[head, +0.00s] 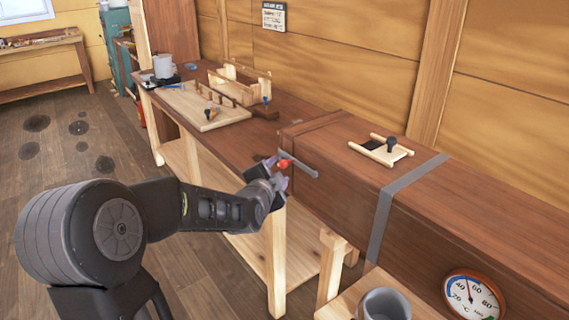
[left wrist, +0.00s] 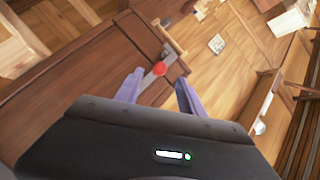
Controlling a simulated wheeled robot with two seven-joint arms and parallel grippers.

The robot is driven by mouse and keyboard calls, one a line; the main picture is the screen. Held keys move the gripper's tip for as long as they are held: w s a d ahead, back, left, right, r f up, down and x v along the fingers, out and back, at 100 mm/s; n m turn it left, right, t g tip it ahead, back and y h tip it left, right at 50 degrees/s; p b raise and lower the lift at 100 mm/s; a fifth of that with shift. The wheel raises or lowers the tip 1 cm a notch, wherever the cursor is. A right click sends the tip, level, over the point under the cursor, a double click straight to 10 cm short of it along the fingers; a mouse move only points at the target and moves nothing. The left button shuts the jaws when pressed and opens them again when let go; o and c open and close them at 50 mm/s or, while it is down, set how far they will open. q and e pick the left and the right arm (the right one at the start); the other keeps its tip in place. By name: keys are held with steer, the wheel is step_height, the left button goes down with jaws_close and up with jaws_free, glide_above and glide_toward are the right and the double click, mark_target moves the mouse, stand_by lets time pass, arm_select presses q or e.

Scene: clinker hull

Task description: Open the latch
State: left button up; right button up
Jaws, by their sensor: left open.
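In the left wrist view the latch's red knob (left wrist: 160,69) shows just beyond the gap between the fingertips. My left gripper (head: 277,173) is open at the knob, with a purple finger on either side of the bar's line. In the left wrist view the left gripper (left wrist: 158,84) holds nothing between its fingers. I cannot tell whether a finger touches the latch. My right gripper is out of view.
A workbench (head: 225,125) beside the box carries a pale board, a wooden rack (head: 240,82) and a grey mug (head: 163,66). A round thermometer (head: 473,296) is at lower right.

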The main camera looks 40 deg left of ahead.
mark_target(283, 165)
arm_select(q)
steer(key=p+x, duration=0.1)
steer(key=x, duration=0.6)
steer(key=shift+w+f+p, duration=0.1)
steer(key=shift+w+p, duration=0.1)
steer(key=shift+p, duration=0.15)
steer(key=shift+c, duration=0.6)
jaws_close()
stand_by(0.5)
